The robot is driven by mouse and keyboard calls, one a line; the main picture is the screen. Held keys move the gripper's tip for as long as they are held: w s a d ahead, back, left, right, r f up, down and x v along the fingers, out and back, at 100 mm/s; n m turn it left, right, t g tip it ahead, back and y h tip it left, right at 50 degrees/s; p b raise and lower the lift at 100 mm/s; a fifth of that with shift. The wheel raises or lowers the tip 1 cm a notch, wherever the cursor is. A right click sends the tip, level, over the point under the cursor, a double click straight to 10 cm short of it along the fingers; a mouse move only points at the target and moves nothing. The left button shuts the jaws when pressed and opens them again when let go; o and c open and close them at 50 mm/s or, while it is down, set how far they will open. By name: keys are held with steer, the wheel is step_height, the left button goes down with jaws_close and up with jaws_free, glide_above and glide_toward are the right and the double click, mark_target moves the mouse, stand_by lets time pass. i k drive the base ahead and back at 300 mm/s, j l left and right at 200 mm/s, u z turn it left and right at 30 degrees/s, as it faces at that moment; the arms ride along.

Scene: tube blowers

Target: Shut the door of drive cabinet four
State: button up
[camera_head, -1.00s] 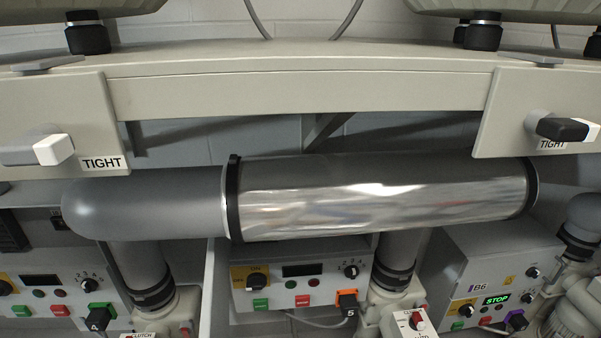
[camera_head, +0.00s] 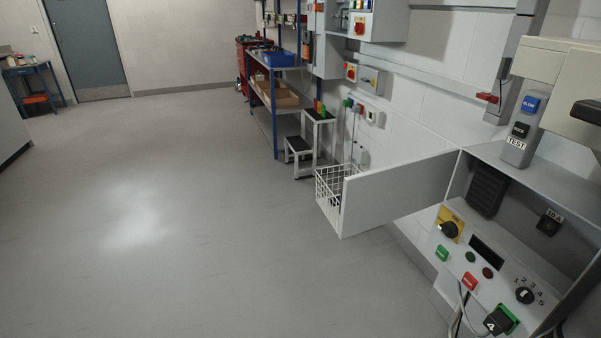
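At the right in the head view is a grey open-fronted cabinet (camera_head: 562,172) with a control panel (camera_head: 477,262). The cabinet's door (camera_head: 395,192) is a flat light panel. It stands wide open, swung out to the left from the cabinet's left edge. A white wire basket (camera_head: 333,188) shows at the door's outer end; whether it is fixed to the door I cannot tell. My gripper is not in view.
Open grey floor (camera_head: 150,210) fills the left and middle. A step stool (camera_head: 300,150), a blue-framed shelf rack (camera_head: 275,95) and wall boxes (camera_head: 365,22) line the wall beyond the door. A blue workbench (camera_head: 35,72) stands far left beside a grey door (camera_head: 88,45).

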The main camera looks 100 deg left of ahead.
mark_target(372, 199)
steer(key=k+j+u, duration=0.4)
steer(key=j, duration=0.25)
steer(key=j+u, duration=0.2)
steer(key=j, duration=0.15)
steer(key=k+j+u, duration=0.2)
steer(key=j, duration=0.2)
steer(key=j+u, duration=0.2)
steer(key=j, duration=0.2)
steer(key=k+j, duration=0.1)
steer(key=j, duration=0.4)
steer(key=k+j, duration=0.1)
steer(key=j, duration=0.95)
steer(key=k+u, duration=0.05)
